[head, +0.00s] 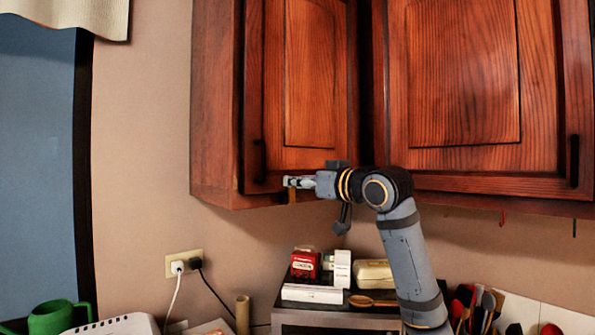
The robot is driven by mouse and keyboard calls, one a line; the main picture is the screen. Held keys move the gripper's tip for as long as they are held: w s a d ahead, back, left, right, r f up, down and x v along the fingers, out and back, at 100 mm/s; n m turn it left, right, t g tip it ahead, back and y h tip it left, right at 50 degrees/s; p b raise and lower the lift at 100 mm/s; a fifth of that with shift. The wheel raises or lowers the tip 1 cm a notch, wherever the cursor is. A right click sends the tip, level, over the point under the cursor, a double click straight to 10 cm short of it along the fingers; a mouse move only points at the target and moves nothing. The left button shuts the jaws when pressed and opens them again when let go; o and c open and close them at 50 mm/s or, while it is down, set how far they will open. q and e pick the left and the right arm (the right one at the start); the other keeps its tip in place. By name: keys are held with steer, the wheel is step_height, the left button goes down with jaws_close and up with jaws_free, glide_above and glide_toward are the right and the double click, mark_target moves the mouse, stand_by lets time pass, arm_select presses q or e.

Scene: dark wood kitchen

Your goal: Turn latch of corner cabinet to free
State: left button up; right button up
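The corner cabinet (310,75) is dark reddish wood and hangs on the wall in the upper middle of the head view. Its door appears shut, with a dark vertical handle (259,160) at its lower left. A small brown piece that looks like the latch (291,197) shows at the door's lower edge. My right gripper (288,182) points left in front of that edge, with its fingertips at the small piece and partly covering it. Whether it touches or grips the piece cannot be told. My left gripper is out of view.
A second wall cabinet (465,75) with a dark handle is to the right. Below, a dark appliance (335,318) carries a red tin (305,264), boxes and a wooden spoon. Utensils stand at lower right. A green mug (52,318) is at lower left.

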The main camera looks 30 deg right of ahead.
steer(key=shift+w, duration=0.75)
jaws_close()
